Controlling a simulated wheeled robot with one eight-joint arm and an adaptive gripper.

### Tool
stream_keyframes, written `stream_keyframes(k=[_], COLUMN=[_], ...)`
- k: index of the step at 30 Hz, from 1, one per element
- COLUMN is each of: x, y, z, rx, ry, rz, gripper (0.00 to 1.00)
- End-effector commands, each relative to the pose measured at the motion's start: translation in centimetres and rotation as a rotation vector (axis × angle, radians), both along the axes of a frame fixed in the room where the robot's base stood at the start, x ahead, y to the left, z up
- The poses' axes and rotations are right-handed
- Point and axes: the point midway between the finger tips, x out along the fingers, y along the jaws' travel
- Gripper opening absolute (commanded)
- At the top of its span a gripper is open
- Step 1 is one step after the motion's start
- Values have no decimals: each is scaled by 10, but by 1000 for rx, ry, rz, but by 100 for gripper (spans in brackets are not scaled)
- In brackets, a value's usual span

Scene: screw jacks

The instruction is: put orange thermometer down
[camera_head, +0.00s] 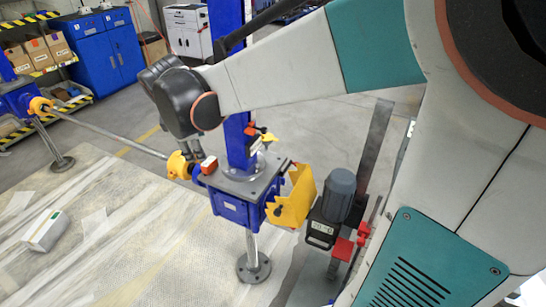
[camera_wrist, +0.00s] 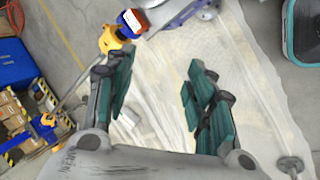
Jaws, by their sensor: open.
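A small orange-red device with a white face, which looks like the orange thermometer (camera_head: 208,165), is at the left side of the blue screw jack (camera_head: 232,207), beside the yellow coupling (camera_head: 178,166). In the wrist view the thermometer (camera_wrist: 133,21) is at the top, just beyond the left fingertip and apart from it. My gripper (camera_wrist: 157,68) is open, with its teal-padded fingers spread and nothing between them. In the head view my dark wrist is above and left of the jack, and it mostly hides the fingers.
A steel shaft (camera_head: 105,131) runs from the coupling to another jack at left. A white box (camera_head: 45,231) lies on the pale floor sheet (camera_head: 120,235). A yellow guard (camera_head: 293,198) and grey motor (camera_head: 339,194) are right of the jack. Blue cabinets (camera_head: 105,48) stand behind.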

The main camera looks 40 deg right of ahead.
Motion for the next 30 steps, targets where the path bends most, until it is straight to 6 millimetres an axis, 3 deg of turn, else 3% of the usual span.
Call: stream_keyframes(k=[1, 9, 18, 24, 30], x=[-19, -88, -159, -193, -205], y=[3, 19, 37, 47, 51], z=[5, 17, 10, -2, -8], rx=[38, 259, 522, 669, 736], ry=[-24, -152, -260, -306, -322], rz=[-44, -306, -603, -766, -840], gripper=[50, 50, 50, 50, 50])
